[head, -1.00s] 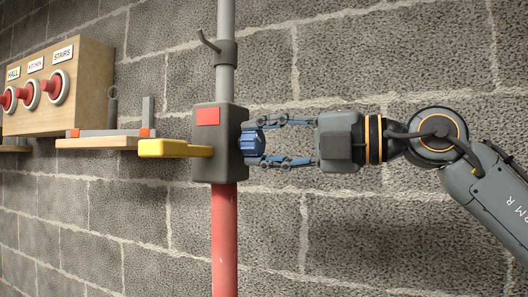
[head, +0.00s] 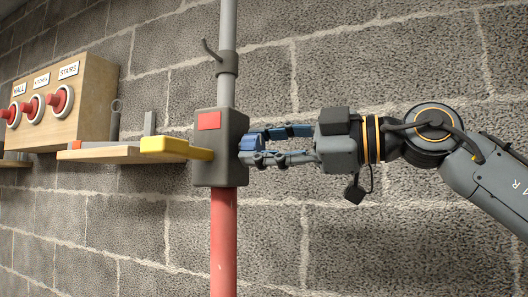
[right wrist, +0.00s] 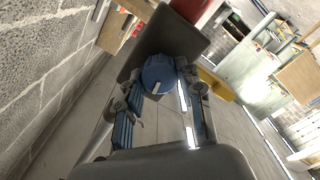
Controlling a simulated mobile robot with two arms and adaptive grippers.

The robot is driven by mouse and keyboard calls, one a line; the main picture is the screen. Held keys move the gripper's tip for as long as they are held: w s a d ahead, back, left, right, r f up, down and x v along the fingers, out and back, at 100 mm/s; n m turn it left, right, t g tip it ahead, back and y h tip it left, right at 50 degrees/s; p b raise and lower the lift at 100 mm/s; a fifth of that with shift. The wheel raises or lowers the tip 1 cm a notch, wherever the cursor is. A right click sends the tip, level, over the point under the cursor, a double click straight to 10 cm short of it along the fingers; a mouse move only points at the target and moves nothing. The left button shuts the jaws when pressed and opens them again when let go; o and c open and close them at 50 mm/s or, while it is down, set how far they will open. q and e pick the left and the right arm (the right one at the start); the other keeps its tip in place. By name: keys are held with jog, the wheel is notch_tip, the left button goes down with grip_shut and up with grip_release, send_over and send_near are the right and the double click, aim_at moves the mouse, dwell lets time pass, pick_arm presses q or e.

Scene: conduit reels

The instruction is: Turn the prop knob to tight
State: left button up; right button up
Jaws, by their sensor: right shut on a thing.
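The blue prop knob (head: 247,143) sits on the right side of a dark grey box (head: 211,172) on the upright prop. My right gripper (head: 256,146) reaches in from the right and is shut on the knob, its fingers partly hiding it. In the right wrist view, the knob (right wrist: 158,72) shows between the two fingers of the gripper (right wrist: 160,90), with a pale mark on its face. I cannot read a tight mark. My left gripper is not in view.
A yellow lever (head: 176,149) sticks out left from the box. The prop has a red lower tube (head: 224,240) and a grey upper tube (head: 227,80) with a hook. Block wall lies behind.

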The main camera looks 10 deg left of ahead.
jog(key=shift+m, duration=0.7)
jog(key=o, duration=1.2)
jog(key=shift+c, duration=0.2)
jog(key=s+d, duration=0.2)
jog(key=d, duration=0.9)
jog(key=shift+d, duration=0.4)
jog(key=shift+s+f, duration=0.1)
jog(key=shift+s, duration=0.05)
